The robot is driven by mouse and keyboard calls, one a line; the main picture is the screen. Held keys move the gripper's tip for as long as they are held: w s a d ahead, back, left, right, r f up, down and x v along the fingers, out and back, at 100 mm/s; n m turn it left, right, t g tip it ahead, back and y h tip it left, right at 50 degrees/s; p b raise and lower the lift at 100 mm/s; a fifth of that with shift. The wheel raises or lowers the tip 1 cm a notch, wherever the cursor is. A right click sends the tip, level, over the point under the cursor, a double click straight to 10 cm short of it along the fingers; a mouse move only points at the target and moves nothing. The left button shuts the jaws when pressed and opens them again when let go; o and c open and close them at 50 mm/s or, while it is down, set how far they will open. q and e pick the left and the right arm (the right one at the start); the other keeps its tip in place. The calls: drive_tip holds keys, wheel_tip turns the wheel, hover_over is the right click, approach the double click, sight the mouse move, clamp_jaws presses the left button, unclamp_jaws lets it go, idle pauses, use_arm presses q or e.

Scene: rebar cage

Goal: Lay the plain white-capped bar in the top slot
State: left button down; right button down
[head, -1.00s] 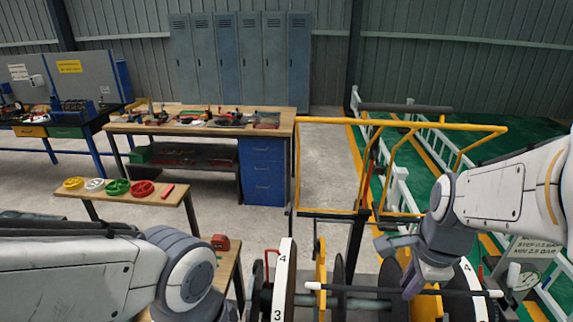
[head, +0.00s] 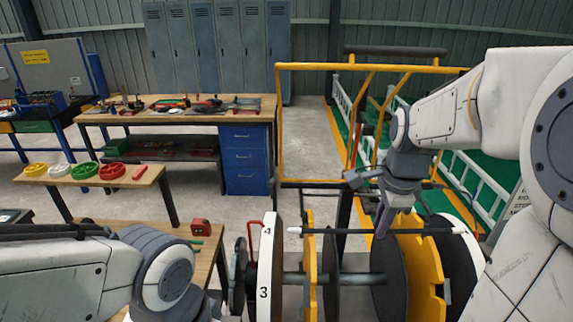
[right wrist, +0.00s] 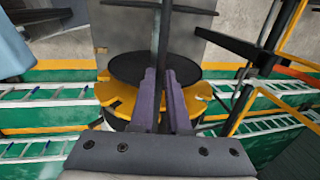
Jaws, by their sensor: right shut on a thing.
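The bar (head: 345,231) is dark and plain with white caps at both ends. It lies nearly level across the jig in the head view. My right gripper (head: 382,230) points down and is shut on the bar right of its middle. In the right wrist view the purple fingers (right wrist: 166,105) close around the dark bar (right wrist: 162,40). The jig has yellow slotted plates (head: 430,262), dark discs and a white disc (head: 266,270) marked 4 and 3. I cannot tell whether the bar touches the top slots. My left gripper is out of view; only its arm shows.
A yellow frame (head: 370,67) stands behind the jig. A bench with a blue drawer unit (head: 246,160) and a low table with coloured rings (head: 84,170) are at the left. White railings (head: 470,175) and green floor lie behind my right arm.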

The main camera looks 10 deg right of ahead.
drive_tip(key=w+f+p, duration=0.2)
drive_tip(key=w+f, duration=0.1)
drive_tip(key=f, duration=0.3)
drive_tip(key=shift+w+d, duration=0.3)
drive_tip(key=shift+f, duration=0.15)
drive_tip(key=shift+f, duration=0.15)
drive_tip(key=c, duration=0.9)
unclamp_jaws()
